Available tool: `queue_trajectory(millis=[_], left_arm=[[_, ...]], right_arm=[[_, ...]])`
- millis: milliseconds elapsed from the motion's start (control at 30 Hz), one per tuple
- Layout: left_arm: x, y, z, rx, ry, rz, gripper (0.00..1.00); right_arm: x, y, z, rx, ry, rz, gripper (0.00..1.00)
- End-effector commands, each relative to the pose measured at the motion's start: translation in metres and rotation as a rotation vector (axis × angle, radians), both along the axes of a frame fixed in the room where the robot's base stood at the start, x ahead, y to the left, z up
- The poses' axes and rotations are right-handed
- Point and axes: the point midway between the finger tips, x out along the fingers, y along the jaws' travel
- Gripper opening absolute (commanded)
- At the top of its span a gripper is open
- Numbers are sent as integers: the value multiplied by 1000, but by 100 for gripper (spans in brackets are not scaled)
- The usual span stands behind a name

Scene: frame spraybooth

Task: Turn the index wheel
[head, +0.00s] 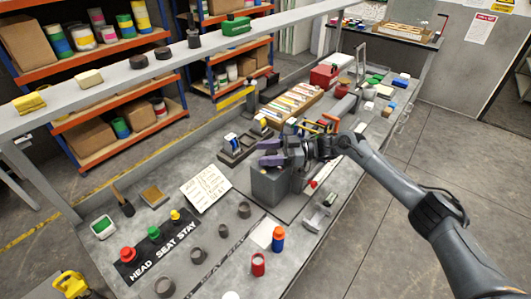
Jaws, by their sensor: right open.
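My right gripper (268,152) reaches in from the right. Its two purple fingers point left, spread apart with nothing visible between them, over the top of a grey box-shaped block (268,187) on the bench. I cannot clearly make out an index wheel; the gripper hides part of the block's top. Whether the fingers touch the block cannot be told. My left gripper is not in view.
A strip labelled HEAD, SEAT, STAY (160,250) holds red, green and yellow knobbed pieces. A white written sheet (206,187) lies left of the block. A red cup (258,264) and a blue-orange bottle (278,239) stand in front. A raised shelf (130,75) runs behind.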

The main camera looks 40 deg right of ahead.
Motion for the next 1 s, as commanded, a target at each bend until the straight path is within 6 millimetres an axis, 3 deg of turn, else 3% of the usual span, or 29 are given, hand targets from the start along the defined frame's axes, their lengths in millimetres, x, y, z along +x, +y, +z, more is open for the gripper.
queue_trajectory(millis=[600, 1000], left_arm=[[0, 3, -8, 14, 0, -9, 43], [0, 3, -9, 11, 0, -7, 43]], right_arm=[[-47, -78, -1, -2, 2, -1, 62], [-54, -89, 0, 0, 1, 0, 62]])
